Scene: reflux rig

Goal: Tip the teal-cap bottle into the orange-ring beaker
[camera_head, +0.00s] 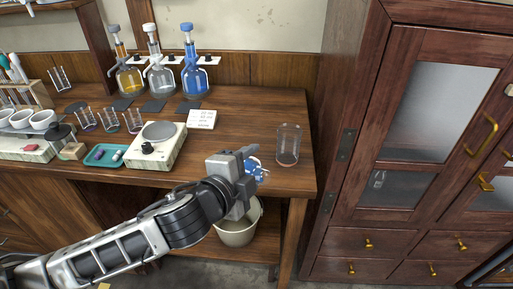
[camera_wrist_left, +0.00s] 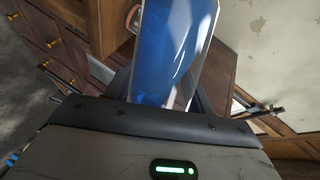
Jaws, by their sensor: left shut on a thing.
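My left gripper (camera_head: 250,166) is at the front edge of the wooden bench, just left of the beaker. It is shut on a bottle with blue contents (camera_head: 257,169), mostly hidden by the gripper in the head view. The held bottle (camera_wrist_left: 176,50) fills the middle of the left wrist view between the fingers; its cap cannot be made out. The clear beaker (camera_head: 288,145) stands upright on the bench's right end, with a faint reddish-orange band near its base. The bottle and beaker look apart. My right gripper is not in view.
Flasks with orange, white and blue tops (camera_head: 192,72) stand at the back. A hotplate (camera_head: 157,146), teal tray (camera_head: 103,156) and label card (camera_head: 202,119) lie left. A bucket (camera_head: 237,232) sits below the bench; a cabinet (camera_head: 400,130) rises right. Bench around the beaker is clear.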

